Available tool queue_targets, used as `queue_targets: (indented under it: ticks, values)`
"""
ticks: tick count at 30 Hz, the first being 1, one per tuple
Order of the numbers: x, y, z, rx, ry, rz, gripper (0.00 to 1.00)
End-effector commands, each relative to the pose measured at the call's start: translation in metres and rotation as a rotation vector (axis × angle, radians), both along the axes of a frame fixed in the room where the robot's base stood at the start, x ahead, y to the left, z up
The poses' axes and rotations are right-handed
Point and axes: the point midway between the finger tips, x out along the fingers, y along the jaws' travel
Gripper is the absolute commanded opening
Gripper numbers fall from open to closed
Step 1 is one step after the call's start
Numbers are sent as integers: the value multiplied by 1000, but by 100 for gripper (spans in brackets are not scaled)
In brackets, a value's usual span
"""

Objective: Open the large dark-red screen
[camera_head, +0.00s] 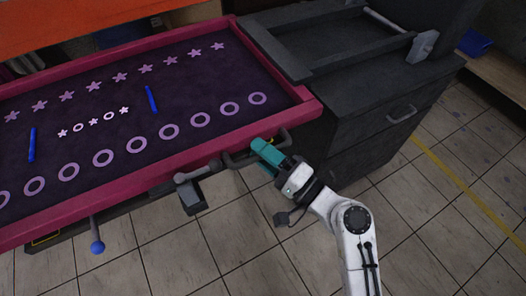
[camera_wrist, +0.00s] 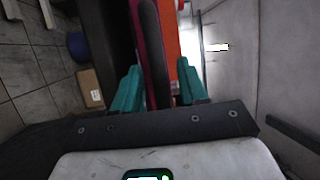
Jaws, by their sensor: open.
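The large dark-red screen (camera_head: 150,148) lies flat, with its frame running from the left edge to the middle of the head view. Purple stars and rings fill its dark panel. A dark bar handle (camera_head: 237,160) juts from its near edge, towards the right corner. My gripper (camera_head: 263,155) is at the right end of this handle, with teal fingers apart. In the wrist view, my gripper (camera_wrist: 158,66) is open, and a dark bar (camera_wrist: 152,45) and a strip of red frame (camera_wrist: 138,22) show between its fingers. Contact cannot be told.
A dark cabinet (camera_head: 375,122) with a drawer handle stands right of the screen, under a grey frame (camera_head: 330,45). A blue-ended lever (camera_head: 97,246) sticks out at the front left. An orange surface (camera_head: 100,25) lies behind. Tiled floor (camera_head: 235,245) is clear in front.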

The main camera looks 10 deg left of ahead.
Motion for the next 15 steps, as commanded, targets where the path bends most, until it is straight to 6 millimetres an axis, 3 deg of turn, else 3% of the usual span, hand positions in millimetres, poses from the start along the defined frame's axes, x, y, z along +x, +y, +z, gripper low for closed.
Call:
queue_targets:
  ticks: [2, 13, 15]
  values:
    - [0, 0, 0, 0, 0, 0, 37]
    - [0, 0, 0, 0, 0, 0, 2]
    - [0, 0, 0, 0, 0, 0, 0]
